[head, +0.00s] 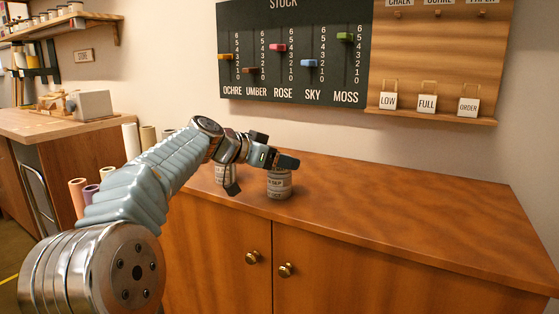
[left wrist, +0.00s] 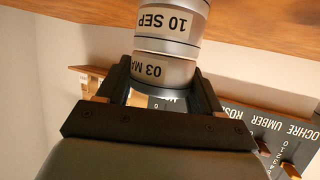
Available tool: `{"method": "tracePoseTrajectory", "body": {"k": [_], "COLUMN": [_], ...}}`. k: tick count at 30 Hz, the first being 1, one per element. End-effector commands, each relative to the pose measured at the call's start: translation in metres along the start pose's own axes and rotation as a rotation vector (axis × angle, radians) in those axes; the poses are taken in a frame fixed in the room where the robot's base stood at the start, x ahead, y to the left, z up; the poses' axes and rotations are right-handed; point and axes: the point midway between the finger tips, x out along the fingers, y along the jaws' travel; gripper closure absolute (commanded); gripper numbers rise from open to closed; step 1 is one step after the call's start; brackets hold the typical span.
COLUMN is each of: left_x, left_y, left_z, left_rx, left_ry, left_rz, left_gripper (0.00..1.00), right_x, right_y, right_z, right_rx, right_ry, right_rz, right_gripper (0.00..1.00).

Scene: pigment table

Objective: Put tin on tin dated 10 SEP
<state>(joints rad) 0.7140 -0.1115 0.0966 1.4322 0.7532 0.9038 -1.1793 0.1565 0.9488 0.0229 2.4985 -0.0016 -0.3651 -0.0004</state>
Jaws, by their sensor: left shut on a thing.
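My left gripper (head: 276,160) is shut on a tin labelled 03 MA, the rest of its date cut off (left wrist: 162,72). The tin dated 10 SEP shows in the left wrist view (left wrist: 172,22), which is upside down, directly under the held tin; they look in contact or nearly so. There my gripper finger hides the held tin. My right gripper is out of view.
Another pale tin (head: 222,174) stands left of the stack, partly behind my gripper. The wooden cabinet top (head: 400,215) is clear to the right. A dark stock board (head: 290,60) and a wooden panel with hanging tags (head: 430,60) are on the wall behind.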

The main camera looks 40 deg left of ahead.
Motion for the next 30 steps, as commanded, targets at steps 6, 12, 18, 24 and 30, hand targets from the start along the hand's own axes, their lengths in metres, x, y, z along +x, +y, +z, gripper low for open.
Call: {"method": "tracePoseTrajectory", "body": {"k": [6, 12, 18, 24, 30], "left_x": [0.000, 0.001, 0.001, 0.001, -0.017], "left_y": [0.000, 0.000, 0.000, 0.000, 0.000], "left_z": [0.000, 0.002, 0.002, 0.002, 0.000], "left_rx": [0.000, 0.000, 0.000, 0.000, 0.002], "left_ry": [0.001, 0.001, 0.000, 0.000, 0.002], "left_rz": [0.000, 0.000, 0.000, 0.000, -0.003], "left_gripper": [0.66, 0.28, 0.09, 0.09, 0.09], "right_x": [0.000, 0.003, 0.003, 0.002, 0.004], "right_y": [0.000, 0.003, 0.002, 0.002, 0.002], "right_z": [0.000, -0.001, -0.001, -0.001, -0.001], "right_rx": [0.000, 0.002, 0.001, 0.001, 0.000], "right_ry": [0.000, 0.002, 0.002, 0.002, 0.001], "right_rz": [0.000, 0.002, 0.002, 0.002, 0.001], "right_gripper": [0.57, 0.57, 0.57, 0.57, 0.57]}}
